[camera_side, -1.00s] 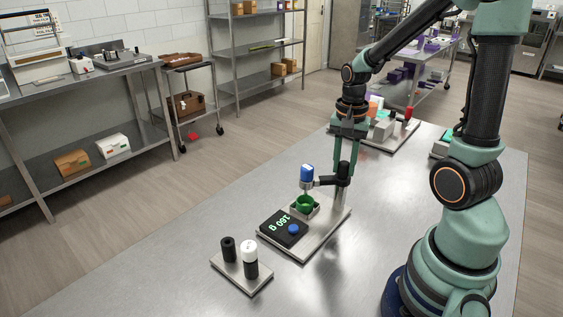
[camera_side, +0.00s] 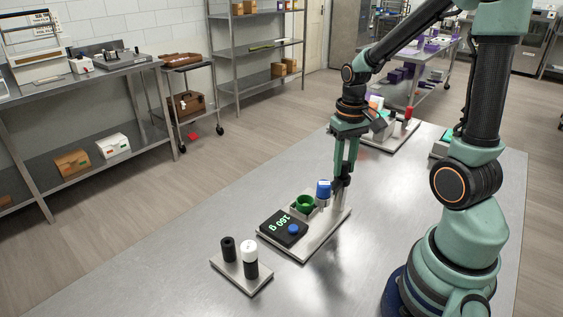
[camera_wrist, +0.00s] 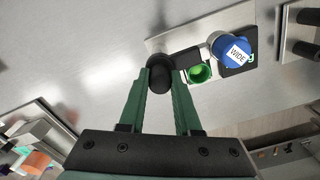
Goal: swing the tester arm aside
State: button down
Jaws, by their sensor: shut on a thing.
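The tester arm's blue head (camera_side: 323,189), labelled WIDE in the wrist view (camera_wrist: 233,50), is to the right of the green cup (camera_side: 304,202) and clear of its opening in the side view. The cup's inside shows in the wrist view (camera_wrist: 199,73). The tester arm runs to a dark post at the plate's far right, with a round black top (camera_wrist: 160,73) in the wrist view. My gripper (camera_side: 342,184) points down, its green fingers on either side of that black top. It is shut on the tester arm at the post. The fingertips' exact contact is partly hidden.
A small plate (camera_side: 231,272) with black and white cylinders stands in front. Another loaded plate stands behind my gripper.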

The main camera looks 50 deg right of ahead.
aim_at(344, 162)
jog(key=shift+n, duration=2.2)
jog(key=shift+r, duration=0.1)
jog(key=shift+w, duration=0.1)
jog(key=c, duration=0.6)
grip_release()
notch_tip(344, 162, up, 12)
jog(key=a+n+t, duration=0.1)
jog(key=a+t, duration=0.4)
jog(key=a, duration=0.9)
jog(key=shift+r+t, duration=0.15)
jog(key=shift+t, duration=0.15)
